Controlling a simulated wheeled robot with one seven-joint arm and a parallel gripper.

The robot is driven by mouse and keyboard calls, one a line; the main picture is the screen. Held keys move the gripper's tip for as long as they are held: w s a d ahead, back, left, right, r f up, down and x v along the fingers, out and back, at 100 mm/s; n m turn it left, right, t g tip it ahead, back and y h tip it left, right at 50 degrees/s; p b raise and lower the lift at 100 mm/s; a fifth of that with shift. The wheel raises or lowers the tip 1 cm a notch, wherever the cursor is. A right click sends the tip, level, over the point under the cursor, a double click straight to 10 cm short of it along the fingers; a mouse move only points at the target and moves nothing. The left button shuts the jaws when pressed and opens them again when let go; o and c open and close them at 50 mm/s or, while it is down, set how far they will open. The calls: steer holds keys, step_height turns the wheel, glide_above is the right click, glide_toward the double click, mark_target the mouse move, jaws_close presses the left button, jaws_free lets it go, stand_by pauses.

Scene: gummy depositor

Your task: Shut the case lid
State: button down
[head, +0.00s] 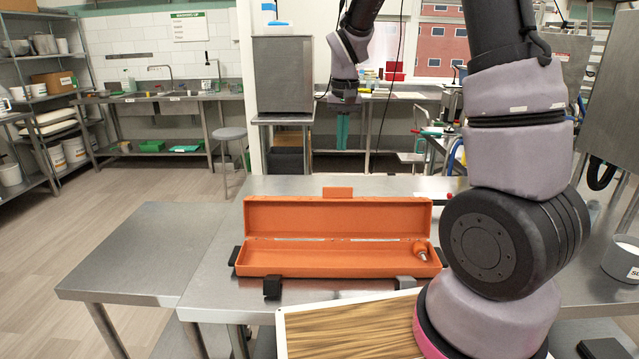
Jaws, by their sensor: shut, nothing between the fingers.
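The orange case (330,268) lies on the steel table with its long side toward me. Its lid (338,216) stands open, raised upright along the back edge, with a small orange tab (337,192) above its top. A small orange and pale piece (422,248) sits at the right end inside the case. Two dark latches (272,288) hang open at the front. My gripper (344,97) is small and dark in this view, above and beyond the lid, apart from the case. Its fingers are shut and empty.
My arm fills the right side and hides part of the table. A wood-patterned board (345,330) lies in front of the case. A lower steel table (140,250) is at left. Bare tabletop (215,285) shows left of the case.

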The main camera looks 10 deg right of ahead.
step_height(320, 180, down, 12)
steer(key=w+a, duration=0.1)
steer(key=s, duration=0.1)
steer(key=s+r, duration=0.1)
steer(key=s+a, duration=0.1)
steer(key=shift+s+r, duration=0.2)
steer(key=shift+r, duration=0.1)
stand_by(0.4)
